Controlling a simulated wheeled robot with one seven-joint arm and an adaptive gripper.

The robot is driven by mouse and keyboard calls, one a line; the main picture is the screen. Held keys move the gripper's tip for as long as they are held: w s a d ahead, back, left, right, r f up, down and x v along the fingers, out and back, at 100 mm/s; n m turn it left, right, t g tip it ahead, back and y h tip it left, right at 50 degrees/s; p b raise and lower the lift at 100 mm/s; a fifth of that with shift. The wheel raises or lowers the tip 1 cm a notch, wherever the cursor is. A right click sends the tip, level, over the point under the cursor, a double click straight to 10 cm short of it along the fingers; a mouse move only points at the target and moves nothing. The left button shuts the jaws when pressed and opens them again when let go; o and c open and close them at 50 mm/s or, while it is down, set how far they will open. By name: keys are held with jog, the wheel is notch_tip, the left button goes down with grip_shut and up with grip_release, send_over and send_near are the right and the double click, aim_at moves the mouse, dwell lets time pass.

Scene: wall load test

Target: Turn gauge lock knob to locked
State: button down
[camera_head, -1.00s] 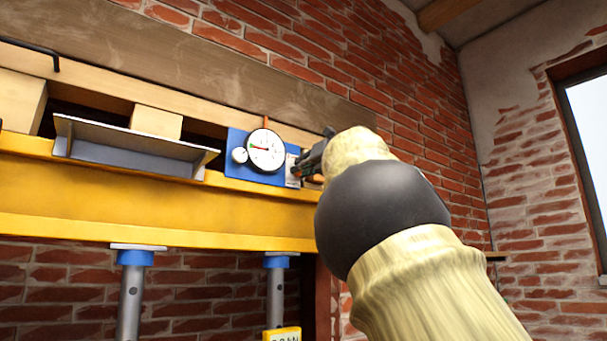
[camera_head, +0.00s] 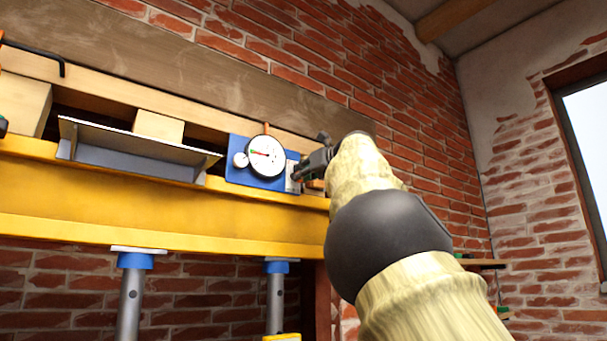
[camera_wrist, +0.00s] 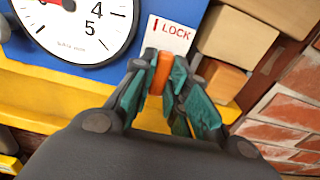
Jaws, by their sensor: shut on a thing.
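The gauge lock knob (camera_wrist: 161,73) is orange and sits between my gripper's fingertips in the wrist view, just below a white label reading LOCK (camera_wrist: 171,35). My gripper (camera_wrist: 158,80) is shut on the knob, with green pads on both sides of it. The round white dial gauge (camera_head: 265,156) sits on a blue panel (camera_head: 238,177) left of my gripper (camera_head: 297,174) in the head view. Part of the dial also shows in the wrist view (camera_wrist: 80,22). The knob is hidden behind my fingers in the head view.
A yellow beam (camera_head: 150,205) runs below the panel, with blue-capped grey props (camera_head: 132,295) under it. A metal angle (camera_head: 135,152) and wooden blocks (camera_head: 158,126) stand left of the gauge. A brick wall (camera_head: 420,150) lies behind and to the right.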

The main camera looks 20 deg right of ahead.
jog(key=shift+w+f, duration=0.1)
jog(key=shift+f, duration=0.1)
jog(key=c, duration=1.4)
grip_release()
jog(key=shift+r, duration=0.1)
jog(key=v, duration=1.2)
jog(key=shift+d, duration=0.1)
